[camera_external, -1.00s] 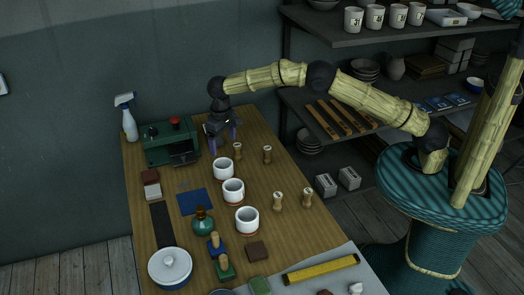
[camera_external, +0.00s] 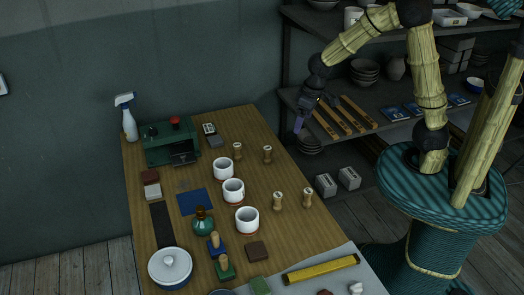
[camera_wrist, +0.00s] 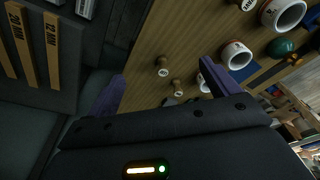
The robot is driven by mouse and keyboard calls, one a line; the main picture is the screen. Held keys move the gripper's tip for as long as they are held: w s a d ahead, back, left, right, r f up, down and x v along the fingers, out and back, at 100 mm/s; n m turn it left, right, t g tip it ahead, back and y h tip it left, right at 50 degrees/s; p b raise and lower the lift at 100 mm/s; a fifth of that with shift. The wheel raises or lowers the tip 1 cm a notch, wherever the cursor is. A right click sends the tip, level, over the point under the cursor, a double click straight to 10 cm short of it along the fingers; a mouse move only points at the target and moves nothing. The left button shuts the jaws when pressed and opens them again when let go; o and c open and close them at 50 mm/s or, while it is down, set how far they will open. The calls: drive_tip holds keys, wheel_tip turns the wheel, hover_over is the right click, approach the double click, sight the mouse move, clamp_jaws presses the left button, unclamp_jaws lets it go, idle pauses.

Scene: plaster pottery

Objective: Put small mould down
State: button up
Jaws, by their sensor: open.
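My gripper (camera_external: 300,122) is raised past the right edge of the wooden table, in front of the shelves. Its purple fingers stand apart with nothing between them, as the wrist view shows (camera_wrist: 160,88). A small grey block (camera_external: 215,141) lies on the table right of the green machine, with a small pale piece with dark marks (camera_external: 209,128) just behind it. The grey block may be the small mould; I cannot tell for sure. The gripper is well clear of both.
The wooden table (camera_external: 255,124) holds a green machine (camera_external: 170,145), several white cups (camera_external: 233,190) and wooden-handled stamps (camera_external: 278,200). Shelves (camera_external: 292,100) on the right carry wooden bars (camera_external: 340,117), bowls and grey blocks (camera_external: 326,185). Bare tabletop lies along the back right.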

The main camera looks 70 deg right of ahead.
drive_tip(key=s+d+f, duration=0.1)
drive_tip(key=s+d, duration=0.1)
drive_tip(key=s, duration=1)
drive_tip(key=shift+t, duration=0.3)
idle(6.5)
